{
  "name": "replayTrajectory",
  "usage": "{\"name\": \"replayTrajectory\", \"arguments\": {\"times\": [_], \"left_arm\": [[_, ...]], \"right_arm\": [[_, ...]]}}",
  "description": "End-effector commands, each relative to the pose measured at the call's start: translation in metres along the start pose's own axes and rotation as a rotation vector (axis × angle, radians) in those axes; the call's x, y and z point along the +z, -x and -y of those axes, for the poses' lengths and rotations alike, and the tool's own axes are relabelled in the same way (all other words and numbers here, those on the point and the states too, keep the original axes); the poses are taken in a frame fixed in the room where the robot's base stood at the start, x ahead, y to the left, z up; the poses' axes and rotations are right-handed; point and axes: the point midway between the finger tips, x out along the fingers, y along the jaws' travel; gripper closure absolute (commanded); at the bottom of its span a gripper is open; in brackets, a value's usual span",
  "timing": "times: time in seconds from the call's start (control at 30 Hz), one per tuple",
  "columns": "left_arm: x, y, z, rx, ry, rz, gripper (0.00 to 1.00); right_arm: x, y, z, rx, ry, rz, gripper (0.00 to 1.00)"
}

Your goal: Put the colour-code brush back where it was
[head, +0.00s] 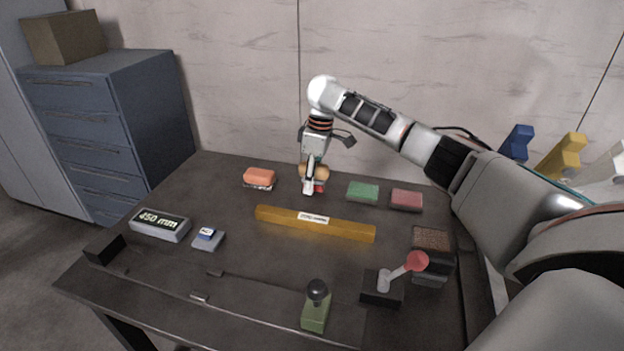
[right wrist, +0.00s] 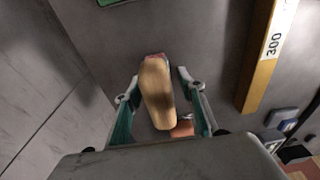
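A brush with a tan wooden back (right wrist: 158,92) lies between the fingers of my right gripper (right wrist: 157,75) in the right wrist view. A narrow dark gap shows on both sides of it, so the fingers look open around it. In the head view my right gripper (head: 311,178) points down at the back of the table, its finger partly hiding the wooden back (head: 322,172). A red part (head: 320,187) shows low beside it, at table level. I cannot tell whether that belongs to the brush or lies under it. My left gripper is out of view.
An orange brush or pad (head: 260,177) lies left of the gripper; a green one (head: 363,191) and a red one (head: 407,200) lie right. A yellow bar (head: 280,219) crosses the table in front. A display box (head: 160,224), a red-knobbed lever (head: 415,262) and a green-based knob (head: 316,310) stand nearer.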

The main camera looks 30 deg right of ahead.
Motion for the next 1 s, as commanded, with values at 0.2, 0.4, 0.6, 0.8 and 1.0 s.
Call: {"name": "replayTrajectory", "arguments": {"times": [0.2, 0.4, 0.6, 0.8, 1.0], "left_arm": [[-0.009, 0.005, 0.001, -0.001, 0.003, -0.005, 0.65], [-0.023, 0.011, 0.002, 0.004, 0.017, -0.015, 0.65], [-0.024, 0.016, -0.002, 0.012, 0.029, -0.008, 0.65], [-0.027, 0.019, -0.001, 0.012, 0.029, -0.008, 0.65], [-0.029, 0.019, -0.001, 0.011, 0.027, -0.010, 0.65]], "right_arm": [[-0.002, 0.029, -0.001, 0.005, 0.000, -0.005, 0.61], [-0.002, 0.072, -0.001, 0.005, 0.000, -0.005, 0.61], [-0.001, 0.105, -0.001, 0.003, -0.001, -0.004, 0.61], [-0.001, 0.121, 0.000, 0.000, 0.000, -0.002, 0.61], [0.000, 0.122, 0.000, 0.000, 0.000, 0.000, 0.61]]}}
